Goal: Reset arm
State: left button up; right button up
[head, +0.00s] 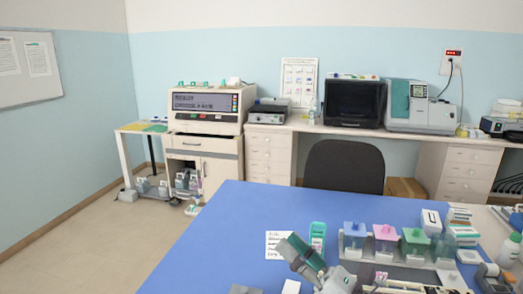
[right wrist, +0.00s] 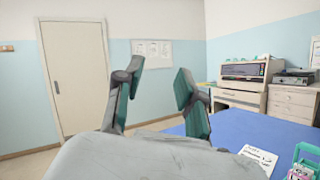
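My right gripper (head: 299,250) is over the near part of the blue table (head: 215,225), beside a white note card (head: 280,243). In the right wrist view its two green-padded fingers (right wrist: 158,80) stand apart with nothing between them. The gripper is open and empty. My left gripper is in neither view.
Staining jars with blue, pink and green lids (head: 414,240) stand in a row on the table's right. A green slide box (head: 318,233) is behind my gripper. Small boxes (head: 460,215) and bottles crowd the right edge. A dark chair (head: 343,168) stands behind. The table's left is clear.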

jog(key=d+f+m+t+h, duration=0.2)
jog(key=d+f+m+h, duration=0.5)
jog(key=m, duration=0.5)
jog(key=d+f+m+t+h, duration=0.2)
jog(key=d+f+m+h, duration=0.15)
jog(key=m+h, duration=0.6)
jog(key=s+d+f+m+g+h, duration=0.1)
jog(key=s+d+f+m+g, duration=0.15)
jog(key=f+m, duration=0.25)
jog(key=s+d+f+m+g+h, duration=0.1)
jog(key=s+d+f+m+g, duration=0.15)
jog(key=f+m, duration=0.25)
jog(key=s+a+f+m+g+y, duration=0.1)
jog(key=s+f+m+g, duration=0.4)
jog(key=s, duration=0.5)
jog(key=s+f+m+g, duration=0.3)
jog(key=s+f+g, duration=0.3)
jog(key=s+f, duration=0.3)
notch_tip(320, 180, down, 25)
jog(key=s, duration=0.3)
jog(key=s+d+f+g, duration=0.2)
jog(key=s+d+f, duration=0.1)
jog(key=s+f, duration=1.2)
jog(key=shift+s, duration=0.25)
